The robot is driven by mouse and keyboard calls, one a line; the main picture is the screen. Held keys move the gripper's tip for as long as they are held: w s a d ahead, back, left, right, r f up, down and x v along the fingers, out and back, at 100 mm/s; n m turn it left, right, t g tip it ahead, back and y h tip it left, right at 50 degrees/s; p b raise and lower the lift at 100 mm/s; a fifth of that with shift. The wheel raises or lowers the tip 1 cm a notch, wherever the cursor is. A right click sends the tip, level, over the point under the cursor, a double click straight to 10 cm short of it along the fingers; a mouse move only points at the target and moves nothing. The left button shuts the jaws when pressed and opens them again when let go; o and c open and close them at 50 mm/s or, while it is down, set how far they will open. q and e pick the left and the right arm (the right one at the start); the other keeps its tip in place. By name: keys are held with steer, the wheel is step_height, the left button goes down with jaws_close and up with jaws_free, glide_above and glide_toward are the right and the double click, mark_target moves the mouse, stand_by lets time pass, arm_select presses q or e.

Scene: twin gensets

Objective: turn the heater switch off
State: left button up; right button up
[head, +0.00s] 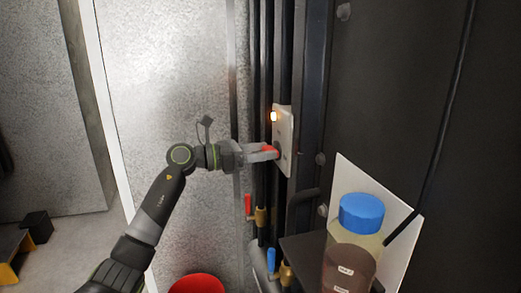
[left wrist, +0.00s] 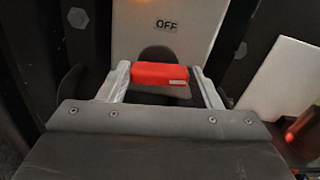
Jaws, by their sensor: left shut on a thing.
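The heater switch is a pale wall plate (head: 285,140) on a dark upright post, with a lit orange lamp (head: 273,117) at its upper left. Its red handle (head: 268,149) sticks out from the plate. My left gripper (head: 264,154) is at the plate, shut on the red handle. In the left wrist view the red handle (left wrist: 160,74) lies crosswise between the two fingers. The plate (left wrist: 190,40) behind it bears the word OFF, above the handle in this view. The handle's base is partly hidden. My right gripper is not in view.
Below the switch are pipes with a red valve lever (head: 248,205) and a blue one (head: 271,259). A blue-capped bottle (head: 361,213) stands at the lower right before a white panel (head: 400,215). A red bucket (head: 197,284) is at the bottom.

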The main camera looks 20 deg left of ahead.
arm_select(q)
steer(key=n+p, duration=0.1)
steer(key=n, duration=0.1)
steer(key=n+p, duration=0.3)
steer(key=n, duration=0.1)
steer(key=shift+w+a+r+p, duration=0.1)
steer(key=shift+w+r+p, duration=0.05)
steer(key=shift+r+p, duration=0.15)
steer(key=n+p, duration=0.7)
steer(key=shift+w+a+f, duration=0.1)
steer(key=shift+f+n+p, duration=0.15)
steer(key=shift+n+p, duration=0.8)
steer(key=shift+n, duration=0.05)
steer(key=shift+f+n+p, duration=0.1)
steer(key=shift+n+p, duration=0.8)
steer(key=shift+n, duration=0.1)
steer(key=o, duration=1)
steer(key=shift+f, duration=0.1)
steer(key=b+v, duration=0.6)
steer(key=v, duration=1.1)
steer(key=shift+a+b, duration=0.2)
steer(key=shift+b, duration=0.15)
